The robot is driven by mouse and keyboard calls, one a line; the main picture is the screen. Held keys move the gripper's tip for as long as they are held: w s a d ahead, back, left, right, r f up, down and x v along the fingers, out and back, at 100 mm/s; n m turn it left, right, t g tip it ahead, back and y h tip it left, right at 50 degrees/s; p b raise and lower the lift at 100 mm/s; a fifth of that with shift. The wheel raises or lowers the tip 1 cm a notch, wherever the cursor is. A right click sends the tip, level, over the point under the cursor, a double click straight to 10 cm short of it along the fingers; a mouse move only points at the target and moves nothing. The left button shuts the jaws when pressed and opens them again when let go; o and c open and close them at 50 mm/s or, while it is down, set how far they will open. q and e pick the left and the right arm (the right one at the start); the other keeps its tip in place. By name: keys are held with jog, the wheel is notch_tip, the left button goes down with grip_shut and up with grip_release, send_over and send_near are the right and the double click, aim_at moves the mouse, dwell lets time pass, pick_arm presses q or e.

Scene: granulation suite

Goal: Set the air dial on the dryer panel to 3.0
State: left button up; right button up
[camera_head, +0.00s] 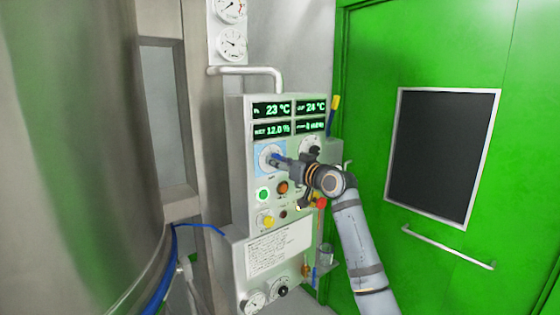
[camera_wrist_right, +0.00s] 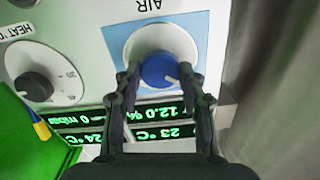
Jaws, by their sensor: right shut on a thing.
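The dryer panel (camera_head: 239,187) is a grey box on the wall in the head view. Its air dial is a blue knob on a white disc with a light blue backing (camera_head: 262,154), at the panel's upper left. In the right wrist view the blue air dial (camera_wrist_right: 159,68) sits under the AIR label, upside down. My right gripper (camera_wrist_right: 159,80) is shut on the blue dial, one finger on each side. In the head view my right gripper (camera_head: 281,158) reaches the dial from the right. The dial's scale is too small to read. My left gripper is not in view.
The dark heat dial (camera_wrist_right: 34,86) is beside the air dial. Green displays (camera_head: 271,109) are above; a green button (camera_head: 263,194), orange knob (camera_head: 282,187) and yellow knob (camera_head: 266,222) are below. A green door (camera_head: 376,150) stands right, a steel vessel (camera_head: 75,150) left.

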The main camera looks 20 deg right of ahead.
jog(key=shift+f+m+p, duration=0.15)
jog(key=shift+m+p, duration=9.9)
jog(key=shift+m, duration=1.35)
jog(key=o, duration=1.2)
jog(key=shift+d, duration=0.1)
jog(key=shift+c, duration=0.2)
